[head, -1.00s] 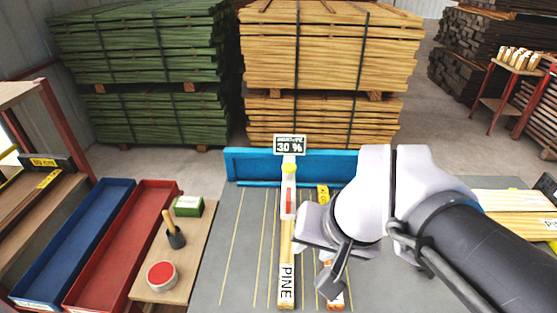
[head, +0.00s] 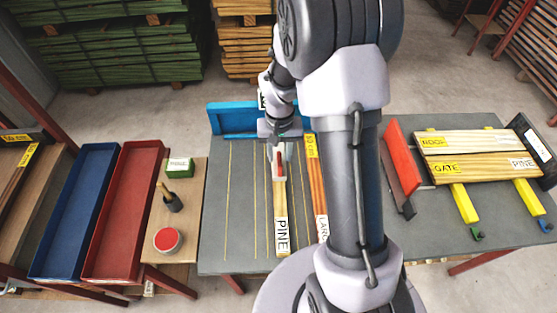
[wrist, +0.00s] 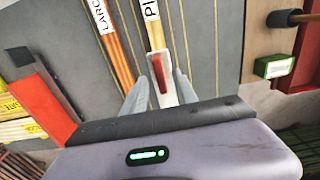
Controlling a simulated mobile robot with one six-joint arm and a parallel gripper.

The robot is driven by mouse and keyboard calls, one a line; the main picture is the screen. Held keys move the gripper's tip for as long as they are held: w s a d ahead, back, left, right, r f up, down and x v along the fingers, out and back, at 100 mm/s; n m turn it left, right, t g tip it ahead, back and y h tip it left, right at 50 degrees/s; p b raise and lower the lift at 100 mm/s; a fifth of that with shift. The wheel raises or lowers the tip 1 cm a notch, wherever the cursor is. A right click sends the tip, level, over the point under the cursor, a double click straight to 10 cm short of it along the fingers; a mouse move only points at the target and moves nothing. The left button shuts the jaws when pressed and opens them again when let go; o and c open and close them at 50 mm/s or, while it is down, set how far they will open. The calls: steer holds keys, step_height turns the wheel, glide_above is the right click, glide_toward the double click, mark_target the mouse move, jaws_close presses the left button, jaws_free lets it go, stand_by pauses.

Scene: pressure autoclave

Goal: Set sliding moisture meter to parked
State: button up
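The sliding moisture meter, a white body with a red grip (head: 279,165), sits on the PINE board (head: 280,205) near its far end. The red grip also shows in the wrist view (wrist: 160,74). My gripper (head: 279,150) is over the meter, pointing down. In the wrist view its two pale fingers (wrist: 160,82) stand apart, one on each side of the meter; contact with it is not clear. The meter's display is mostly hidden behind my wrist, so its reading cannot be read.
A LARCH board (head: 317,190) lies close beside the pine. A blue fence (head: 227,118) runs along the grey table's (head: 225,230) far edge. A red upright plate (head: 401,158) stands right of my arm. Blue (head: 75,205) and red trays (head: 125,205) are at left.

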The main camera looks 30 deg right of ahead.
mark_target(279, 159)
step_height(279, 159, down, 3)
steer(key=shift+f, duration=0.2)
jaws_close()
stand_by(1.4)
